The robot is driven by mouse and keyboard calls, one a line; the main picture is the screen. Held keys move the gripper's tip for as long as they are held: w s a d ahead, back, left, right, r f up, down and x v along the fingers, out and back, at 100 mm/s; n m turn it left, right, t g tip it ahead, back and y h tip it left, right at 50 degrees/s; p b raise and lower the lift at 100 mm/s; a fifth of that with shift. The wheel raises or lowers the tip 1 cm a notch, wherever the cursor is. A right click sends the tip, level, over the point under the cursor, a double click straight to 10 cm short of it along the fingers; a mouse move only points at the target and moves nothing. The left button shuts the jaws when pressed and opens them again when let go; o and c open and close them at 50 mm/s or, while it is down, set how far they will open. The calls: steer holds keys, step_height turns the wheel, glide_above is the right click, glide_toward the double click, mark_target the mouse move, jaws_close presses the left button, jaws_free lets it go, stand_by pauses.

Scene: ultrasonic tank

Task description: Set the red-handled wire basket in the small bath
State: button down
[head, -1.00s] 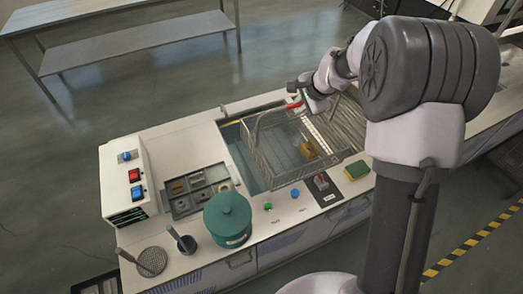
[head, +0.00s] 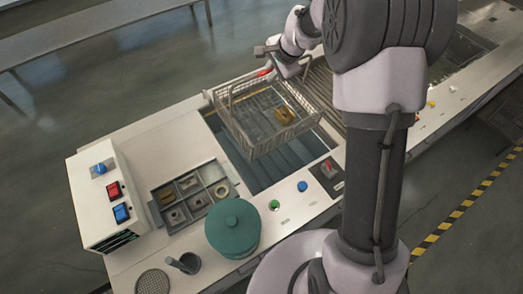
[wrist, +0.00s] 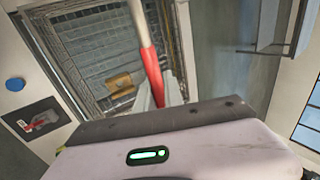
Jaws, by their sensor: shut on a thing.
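The wire basket (head: 238,128) hangs from its red handle (head: 265,73) and holds a small brass-coloured block (head: 284,114). My gripper (head: 274,72) is shut on the handle at the basket's back side. The basket is over the rear part of a rectangular bath (head: 262,180) and looks raised above its rim; the exact height is hard to tell. In the wrist view, the red handle (wrist: 152,68) runs up from between my fingers (wrist: 160,95), with the basket mesh (wrist: 90,50) behind it. The far part of the bath is hidden by the basket.
Left of the bath stand a tray of small parts (head: 187,197), a green lidded pot (head: 233,226) and a switch box (head: 105,195). Buttons and a red-switch panel (head: 327,172) line the front edge. A second basin (head: 462,45) lies at far right.

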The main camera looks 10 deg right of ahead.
step_height(320, 180, down, 16)
steer(key=b, duration=1.5)
steer(key=shift+w, duration=0.15)
steer(key=shift+r+g+p, duration=0.3)
steer(key=shift+p, duration=0.6)
steer(key=shift+f+h+p, duration=0.1)
steer(key=shift+h+p, duration=0.2)
steer(key=shift+p, duration=0.1)
step_height(320, 180, down, 10)
steer(key=b, duration=0.4)
steer(key=shift+s+f, duration=0.2)
steer(key=c, duration=1.5)
jaws_free()
steer(key=shift+o, duration=0.2)
